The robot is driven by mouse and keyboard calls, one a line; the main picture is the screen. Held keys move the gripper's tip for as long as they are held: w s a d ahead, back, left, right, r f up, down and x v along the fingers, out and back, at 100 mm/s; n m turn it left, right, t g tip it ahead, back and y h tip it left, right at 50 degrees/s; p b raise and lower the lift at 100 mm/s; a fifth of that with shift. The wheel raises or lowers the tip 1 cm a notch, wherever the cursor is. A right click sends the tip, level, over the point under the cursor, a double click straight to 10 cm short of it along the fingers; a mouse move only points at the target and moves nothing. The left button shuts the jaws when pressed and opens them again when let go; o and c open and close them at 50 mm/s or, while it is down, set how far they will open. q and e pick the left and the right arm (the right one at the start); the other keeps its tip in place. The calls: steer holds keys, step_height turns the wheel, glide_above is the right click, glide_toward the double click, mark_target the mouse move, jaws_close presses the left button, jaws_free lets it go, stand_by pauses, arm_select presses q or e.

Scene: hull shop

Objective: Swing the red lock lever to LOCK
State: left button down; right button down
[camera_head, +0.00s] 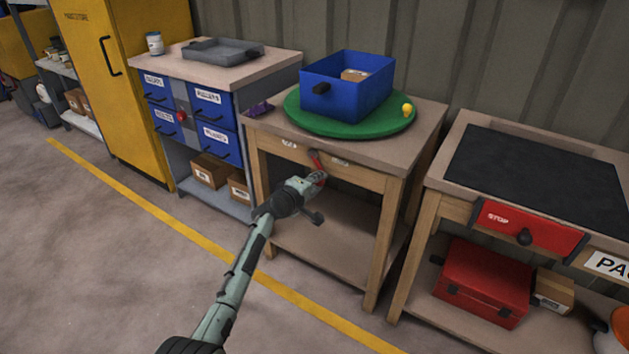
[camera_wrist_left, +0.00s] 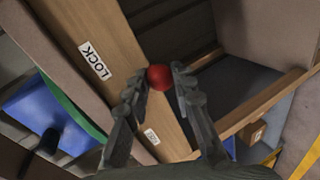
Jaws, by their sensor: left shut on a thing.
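The red lock lever (camera_head: 315,158) is on the front rail of the wooden table (camera_head: 425,122), between two small white labels. In the left wrist view its round red knob (camera_wrist_left: 159,77) sits between the fingertips. My left gripper (camera_head: 318,177) is shut on the knob. The LOCK label (camera_wrist_left: 95,60) is on the rail at the upper left of the wrist view; the other label (camera_wrist_left: 151,136) is lower and too small to read. The lever's shaft is mostly hidden by the gripper in the head view. My right gripper is not in view.
A green turntable (camera_head: 300,117) with a blue bin (camera_head: 335,100) stands on the table, with a yellow knob (camera_head: 407,110) at its edge. A drawer cabinet (camera_head: 205,125) is left; a bench with a red STOP panel (camera_head: 525,225) is right. Floor in front is open.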

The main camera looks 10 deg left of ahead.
arm_select(q)
steer(key=shift+d, duration=0.1)
stand_by(0.5)
steer(key=c, duration=1.3)
jaws_free()
steer(key=shift+r, duration=0.1)
steer(key=v, duration=1.2)
